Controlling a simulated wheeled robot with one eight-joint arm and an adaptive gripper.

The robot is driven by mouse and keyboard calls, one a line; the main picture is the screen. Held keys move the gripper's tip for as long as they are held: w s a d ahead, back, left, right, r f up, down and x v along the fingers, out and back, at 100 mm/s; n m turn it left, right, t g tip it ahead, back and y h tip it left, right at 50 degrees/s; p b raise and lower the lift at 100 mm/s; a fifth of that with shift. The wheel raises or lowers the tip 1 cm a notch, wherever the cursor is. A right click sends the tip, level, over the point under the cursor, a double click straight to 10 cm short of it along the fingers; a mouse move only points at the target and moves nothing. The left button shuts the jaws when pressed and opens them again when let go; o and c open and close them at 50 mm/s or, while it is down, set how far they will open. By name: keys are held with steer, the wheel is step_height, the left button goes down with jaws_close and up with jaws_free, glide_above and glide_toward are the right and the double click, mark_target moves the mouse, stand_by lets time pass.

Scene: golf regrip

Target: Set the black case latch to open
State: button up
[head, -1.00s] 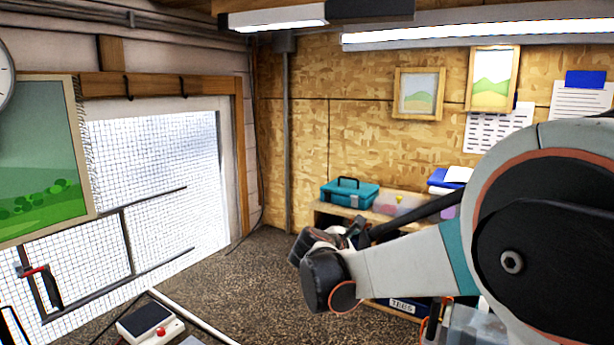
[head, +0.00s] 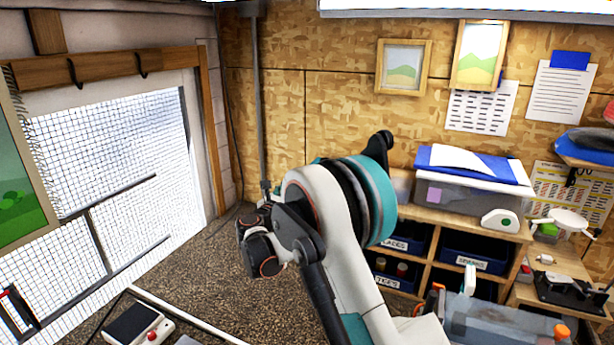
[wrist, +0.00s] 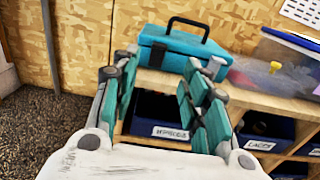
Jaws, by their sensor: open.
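I cannot pick out a black case or its latch for certain in either view. A black object (head: 570,292) sits on the low shelf at the right of the head view, too small to tell whether it has a latch. My gripper (wrist: 155,98) is open in the wrist view, with teal pads apart and nothing between them. It points at the shelf front below a teal toolbox (wrist: 175,55) with a black handle. In the head view my arm hides the toolbox, and my gripper's fingers are not clear.
A wooden shelf unit (head: 440,239) holds dark blue labelled bins (head: 470,256) and a clear box with a blue lid (head: 465,195). A clear bin (head: 495,325) stands at the front right. A box with a red knob (head: 140,325) is at lower left. Open floor (head: 215,285) lies between.

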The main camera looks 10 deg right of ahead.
steer(key=p+x, duration=0.1)
steer(key=x, duration=0.9)
steer(key=shift+w+d, duration=0.2)
steer(key=shift+w, duration=0.1)
steer(key=shift+c, duration=0.3)
jaws_close()
